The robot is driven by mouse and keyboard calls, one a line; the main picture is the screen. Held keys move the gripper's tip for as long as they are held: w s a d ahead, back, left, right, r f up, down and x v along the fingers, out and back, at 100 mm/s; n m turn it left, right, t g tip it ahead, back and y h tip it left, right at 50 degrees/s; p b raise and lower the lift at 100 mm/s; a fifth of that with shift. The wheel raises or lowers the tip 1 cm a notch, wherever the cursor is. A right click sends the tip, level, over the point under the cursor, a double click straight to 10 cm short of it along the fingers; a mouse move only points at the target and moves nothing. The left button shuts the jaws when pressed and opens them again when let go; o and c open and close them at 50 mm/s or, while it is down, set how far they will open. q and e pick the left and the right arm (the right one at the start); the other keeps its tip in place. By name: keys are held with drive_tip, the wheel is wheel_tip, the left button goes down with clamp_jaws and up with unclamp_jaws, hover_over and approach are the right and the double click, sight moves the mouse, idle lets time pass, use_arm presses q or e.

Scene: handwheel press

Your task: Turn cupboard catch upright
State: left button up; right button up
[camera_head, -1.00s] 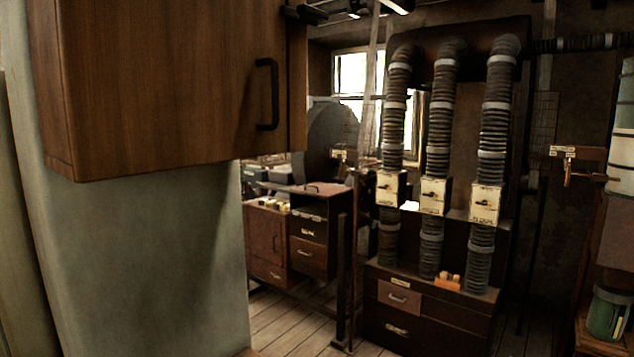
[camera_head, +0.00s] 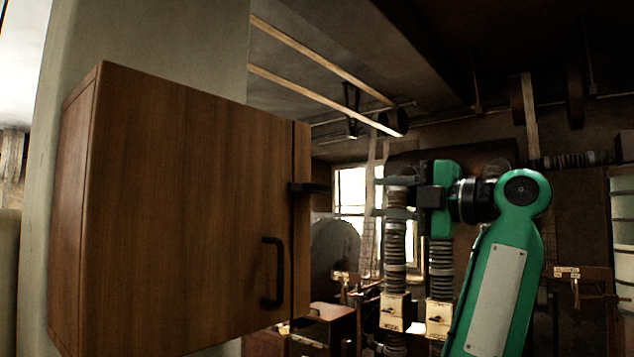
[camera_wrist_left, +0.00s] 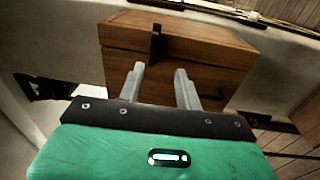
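A wooden wall cupboard (camera_head: 185,215) fills the left of the head view, its door shut. Its black catch (camera_head: 309,188) lies about level across the gap between door and side strip, near the upper right. The catch also shows in the wrist view (camera_wrist_left: 155,42), standing out from the cupboard (camera_wrist_left: 213,52). My left gripper (camera_head: 378,197) is to the right of the catch, fingers one above the other, pointing at it. In the wrist view the left gripper (camera_wrist_left: 160,72) is open and empty, with the catch just beyond its fingertips. My right gripper is not in view.
A black door handle (camera_head: 272,272) is below the catch. Ribbed ducts with switch boxes (camera_head: 439,315) stand behind my arm. Wooden rails (camera_head: 320,90) hang overhead. The space between gripper and catch looks clear.

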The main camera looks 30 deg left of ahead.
sight(322, 186)
use_arm(q)
drive_tip(key=shift+h, duration=0.4)
drive_tip(key=a+p, duration=0.2)
drive_tip(key=a, duration=0.2)
drive_tip(key=a+r+p, duration=0.1)
drive_tip(key=a+p, duration=0.1)
drive_tip(key=a, duration=0.2)
drive_tip(key=s+a+r+p, duration=0.1)
drive_tip(key=a+p, duration=0.1)
drive_tip(key=a, duration=0.2)
drive_tip(key=shift+a+r+p, duration=0.2)
drive_tip(key=shift+a+p, duration=0.1)
drive_tip(key=shift+a, duration=0.05)
drive_tip(key=shift+a+f, duration=0.1)
drive_tip(key=shift+a, duration=0.35)
drive_tip(key=shift+t, duration=0.3)
clamp_jaws()
